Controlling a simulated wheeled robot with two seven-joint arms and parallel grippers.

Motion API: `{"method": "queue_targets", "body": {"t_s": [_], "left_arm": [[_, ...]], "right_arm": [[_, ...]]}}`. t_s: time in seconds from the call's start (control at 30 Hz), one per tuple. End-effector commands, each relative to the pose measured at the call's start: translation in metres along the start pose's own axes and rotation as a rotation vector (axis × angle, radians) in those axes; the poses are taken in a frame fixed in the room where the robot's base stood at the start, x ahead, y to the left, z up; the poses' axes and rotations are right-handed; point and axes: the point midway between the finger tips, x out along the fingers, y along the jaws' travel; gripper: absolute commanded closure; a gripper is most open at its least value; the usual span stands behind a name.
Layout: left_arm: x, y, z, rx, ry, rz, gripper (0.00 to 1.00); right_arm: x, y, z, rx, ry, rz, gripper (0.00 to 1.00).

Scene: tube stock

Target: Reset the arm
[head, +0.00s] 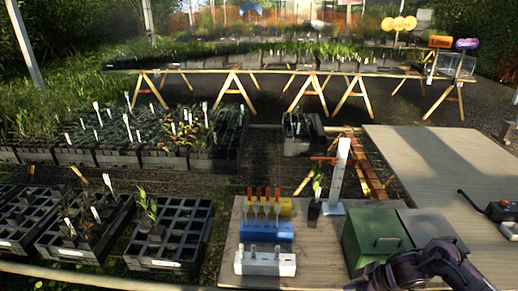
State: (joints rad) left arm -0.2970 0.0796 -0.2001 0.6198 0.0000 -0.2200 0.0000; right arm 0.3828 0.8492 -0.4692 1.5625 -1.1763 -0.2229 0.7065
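My dark purple-grey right arm is bent at the bottom right of the head view, in front of a green box with a handle (375,240). The arm's left end, which seems to carry the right gripper (372,283), reaches the bottom edge; its fingers are not clear. I cannot tell whether it is open or holds anything. My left arm and gripper are not in view.
A white upright post (339,175) and a small potted plant (314,207) stand behind. Black trays (170,262) lie left. The grey tabletop (450,165) has free room.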

Motion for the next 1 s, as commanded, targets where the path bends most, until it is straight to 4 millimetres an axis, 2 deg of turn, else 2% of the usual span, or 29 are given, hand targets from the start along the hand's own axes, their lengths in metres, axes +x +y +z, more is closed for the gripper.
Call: {"method": "queue_targets", "body": {"t_s": [0.03, 0.17, 0.27, 0.37, 0.47, 0.57, 0.67, 0.7, 0.8, 0.9, 1.0], "left_arm": [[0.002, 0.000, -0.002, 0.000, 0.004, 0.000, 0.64], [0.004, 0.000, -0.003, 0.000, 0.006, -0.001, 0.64], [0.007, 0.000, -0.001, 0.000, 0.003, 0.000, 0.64], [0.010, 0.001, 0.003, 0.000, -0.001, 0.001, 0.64], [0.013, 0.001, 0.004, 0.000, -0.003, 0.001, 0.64], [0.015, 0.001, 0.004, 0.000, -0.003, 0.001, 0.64], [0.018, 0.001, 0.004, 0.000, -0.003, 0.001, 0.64], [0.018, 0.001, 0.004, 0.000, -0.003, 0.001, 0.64], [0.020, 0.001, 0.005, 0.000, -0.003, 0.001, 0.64], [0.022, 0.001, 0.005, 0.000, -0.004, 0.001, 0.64], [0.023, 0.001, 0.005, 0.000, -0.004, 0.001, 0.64]], "right_arm": [[0.018, -0.001, 0.006, 0.034, 0.022, -0.002, 0.74], [0.060, 0.004, 0.023, 0.120, 0.081, 0.028, 0.74], [0.098, 0.003, 0.047, 0.204, 0.112, 0.062, 0.74], [0.141, -0.005, 0.086, 0.305, 0.118, 0.107, 0.74], [0.187, -0.028, 0.141, 0.415, 0.089, 0.162, 0.74], [0.223, -0.062, 0.199, 0.507, 0.029, 0.214, 0.74], [0.250, -0.106, 0.256, 0.583, -0.053, 0.254, 0.74], [0.259, -0.126, 0.277, 0.608, -0.090, 0.266, 0.74], [0.273, -0.180, 0.328, 0.662, -0.189, 0.290, 0.74], [0.280, -0.232, 0.369, 0.698, -0.283, 0.303, 0.74], [0.280, -0.275, 0.398, 0.719, -0.360, 0.309, 0.74]]}}
